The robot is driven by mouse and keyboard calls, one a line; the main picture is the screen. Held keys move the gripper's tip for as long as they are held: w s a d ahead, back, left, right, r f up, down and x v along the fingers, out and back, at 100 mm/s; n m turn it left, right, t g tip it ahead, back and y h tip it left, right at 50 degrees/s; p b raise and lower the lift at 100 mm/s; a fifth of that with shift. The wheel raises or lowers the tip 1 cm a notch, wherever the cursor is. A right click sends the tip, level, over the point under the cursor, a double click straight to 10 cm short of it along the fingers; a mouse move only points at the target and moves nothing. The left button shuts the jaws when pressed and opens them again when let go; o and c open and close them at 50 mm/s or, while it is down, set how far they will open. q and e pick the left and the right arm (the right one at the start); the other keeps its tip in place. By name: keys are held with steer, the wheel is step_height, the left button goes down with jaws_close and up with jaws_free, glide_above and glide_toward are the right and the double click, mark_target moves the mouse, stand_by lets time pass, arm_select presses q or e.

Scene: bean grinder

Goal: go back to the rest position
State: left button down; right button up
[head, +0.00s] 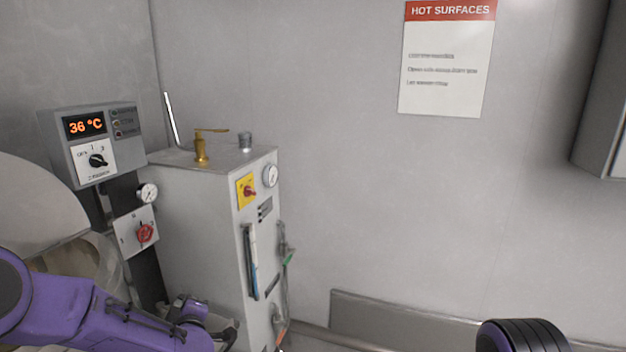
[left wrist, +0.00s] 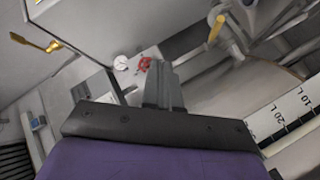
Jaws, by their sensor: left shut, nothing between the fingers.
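My purple left arm comes in from the lower left of the head view. Its gripper (head: 228,334) is low in front of the grey boiler cabinet, partly cut off by the bottom edge. In the left wrist view the left gripper's fingers (left wrist: 161,68) are together with nothing between them. A red knob (left wrist: 144,63) and a small white gauge (left wrist: 121,62) show just beyond the fingertips in that view. My right gripper is not in view; only a rounded purple and black part of my own body shows at the bottom right of the head view.
The grey cabinet (head: 205,215) has a brass valve (head: 201,147) on top. A control box (head: 93,142) reads 36 °C, above a red knob (head: 145,232). A pale round vessel (head: 40,205) stands at left. A hot-surfaces sign (head: 447,62) hangs on the wall.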

arm_select(q)
steer(key=s+d+f+m+g+h, duration=0.2)
steer(key=s+f+m+g+h, duration=0.3)
steer(key=s+f, duration=1.3)
steer(key=s+a+f+m+g+y, duration=0.1)
steer(key=s+f, duration=0.3)
steer(key=s, duration=0.7)
steer(key=s+a+f+m+g+y, duration=0.1)
steer(key=s+f+m+g, duration=0.2)
steer(key=s, duration=0.9)
steer(key=shift+f+g, duration=0.6)
steer(key=shift+f, duration=0.1)
steer(key=shift+s, duration=0.1)
